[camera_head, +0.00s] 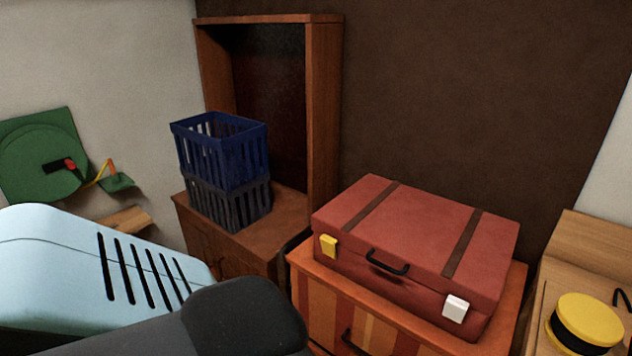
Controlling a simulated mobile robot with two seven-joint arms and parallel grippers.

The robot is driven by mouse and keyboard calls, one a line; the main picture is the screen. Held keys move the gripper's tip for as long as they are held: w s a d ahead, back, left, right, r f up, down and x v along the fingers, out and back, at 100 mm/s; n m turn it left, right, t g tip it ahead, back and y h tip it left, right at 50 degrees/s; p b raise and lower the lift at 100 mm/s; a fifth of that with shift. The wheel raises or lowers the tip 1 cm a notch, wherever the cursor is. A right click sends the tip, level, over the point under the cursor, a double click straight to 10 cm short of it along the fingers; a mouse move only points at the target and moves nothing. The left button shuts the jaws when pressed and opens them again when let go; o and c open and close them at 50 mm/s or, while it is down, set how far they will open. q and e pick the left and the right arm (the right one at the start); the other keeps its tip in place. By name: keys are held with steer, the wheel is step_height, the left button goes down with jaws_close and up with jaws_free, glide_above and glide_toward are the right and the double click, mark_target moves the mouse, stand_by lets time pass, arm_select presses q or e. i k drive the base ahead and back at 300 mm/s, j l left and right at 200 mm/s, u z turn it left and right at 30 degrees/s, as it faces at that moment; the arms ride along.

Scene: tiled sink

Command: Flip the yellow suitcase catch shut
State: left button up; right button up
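The red suitcase (418,222) lies flat with its lid down on a striped wooden cabinet, its front facing down-left. The yellow catch (328,246) is a small block at the left end of the suitcase's front side. From here I cannot tell whether it is flipped open or shut. A white catch (456,309) sits at the right end of the same side, with a black handle (387,263) between them. Neither of my grippers is in view, and nothing touches the suitcase or its catches.
The striped cabinet (345,318) bears the suitcase. Stacked blue (221,150) and dark grey (229,203) baskets stand on a wooden unit to its left. A yellow-topped round object (588,318) is at the lower right. A brown wall is behind the suitcase.

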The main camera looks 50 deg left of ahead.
mark_target(327, 242)
steer(key=u, duration=1.6)
